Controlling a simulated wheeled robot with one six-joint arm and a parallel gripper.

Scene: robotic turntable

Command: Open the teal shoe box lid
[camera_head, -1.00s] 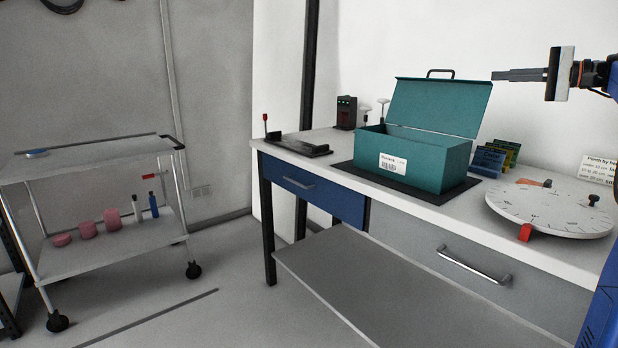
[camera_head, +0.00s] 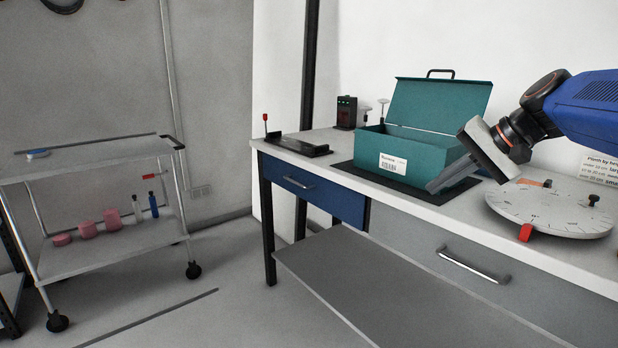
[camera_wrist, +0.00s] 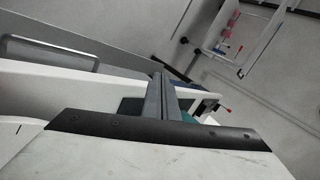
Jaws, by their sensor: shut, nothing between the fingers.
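The teal shoe box (camera_head: 388,142) stands on a dark mat (camera_head: 368,176) on the bench in the head view. Its lid (camera_head: 440,104) stands raised and tilted back at the rear, with a dark handle (camera_head: 440,72) on its top edge. A white label is on the box front. My gripper (camera_head: 432,188) is shut and empty, pointing down and left in front of the box's right end, hiding part of it. I cannot tell whether it touches the box. The wrist view shows the closed fingers (camera_wrist: 158,78), with a bit of teal (camera_wrist: 130,106) behind them.
A round dial turntable (camera_head: 548,212) with a red marker lies on the bench to the right. A dark tray (camera_head: 298,147) and a black device (camera_head: 346,112) are to the left. A trolley (camera_head: 100,158) stands at far left, with open floor between.

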